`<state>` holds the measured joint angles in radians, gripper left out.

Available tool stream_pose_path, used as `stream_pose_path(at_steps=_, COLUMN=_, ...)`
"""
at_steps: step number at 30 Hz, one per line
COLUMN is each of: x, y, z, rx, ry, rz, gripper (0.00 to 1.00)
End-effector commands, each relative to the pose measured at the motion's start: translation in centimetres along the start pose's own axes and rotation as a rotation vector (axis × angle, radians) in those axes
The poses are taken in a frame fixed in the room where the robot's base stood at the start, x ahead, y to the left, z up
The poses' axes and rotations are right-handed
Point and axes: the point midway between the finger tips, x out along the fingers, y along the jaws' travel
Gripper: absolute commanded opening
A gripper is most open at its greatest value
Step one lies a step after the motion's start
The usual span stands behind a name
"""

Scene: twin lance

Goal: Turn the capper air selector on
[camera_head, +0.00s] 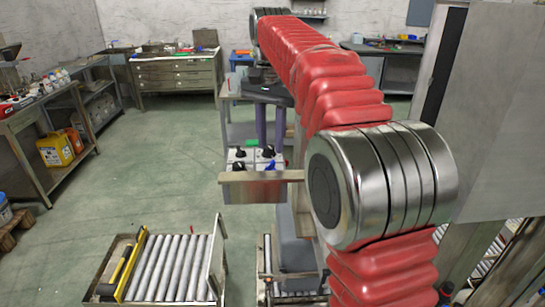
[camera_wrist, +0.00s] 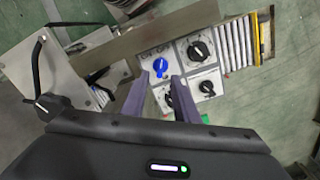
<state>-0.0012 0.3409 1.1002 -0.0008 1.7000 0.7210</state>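A control panel with several rotary selectors shows in the wrist view. One selector has a blue knob (camera_wrist: 160,66), and a black knob (camera_wrist: 197,50) is to its right. Two more black knobs are below, one (camera_wrist: 205,88) at right and one (camera_wrist: 168,98) partly hidden behind my right finger. In the head view my gripper (camera_head: 271,142) points down above the panel (camera_head: 254,157).
A metal plate (camera_head: 262,186) stands in front of the panel. A roller conveyor (camera_head: 170,266) is at lower left. A bench (camera_head: 176,73) and a shelf with bottles (camera_head: 40,125) line the walls. A black lever (camera_wrist: 37,62) is left in the wrist view.

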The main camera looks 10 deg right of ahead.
Motion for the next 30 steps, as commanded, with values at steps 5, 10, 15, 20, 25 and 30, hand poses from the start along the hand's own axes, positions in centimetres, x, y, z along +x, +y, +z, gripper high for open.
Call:
stream_pose_path(at_steps=5, x=2.2, y=0.1, z=0.0, rx=0.0, ry=0.0, rz=0.001, gripper=0.27)
stream_pose_path(at_steps=10, x=4.1, y=0.0, z=0.0, rx=0.0, ry=0.0, rz=0.0, gripper=0.27)
stream_pose_path(at_steps=15, x=5.1, y=0.0, z=0.0, rx=0.0, ry=0.002, rz=-0.001, gripper=0.27)
stream_pose_path(at_steps=20, x=5.3, y=0.0, z=0.0, rx=0.001, ry=0.001, rz=-0.001, gripper=0.27)
stream_pose_path(at_steps=25, x=5.3, y=0.0, z=0.0, rx=0.001, ry=0.002, rz=-0.001, gripper=0.25)
stream_pose_path(at_steps=30, x=5.3, y=0.0, z=0.0, rx=0.001, ry=0.002, rz=-0.001, gripper=0.13)
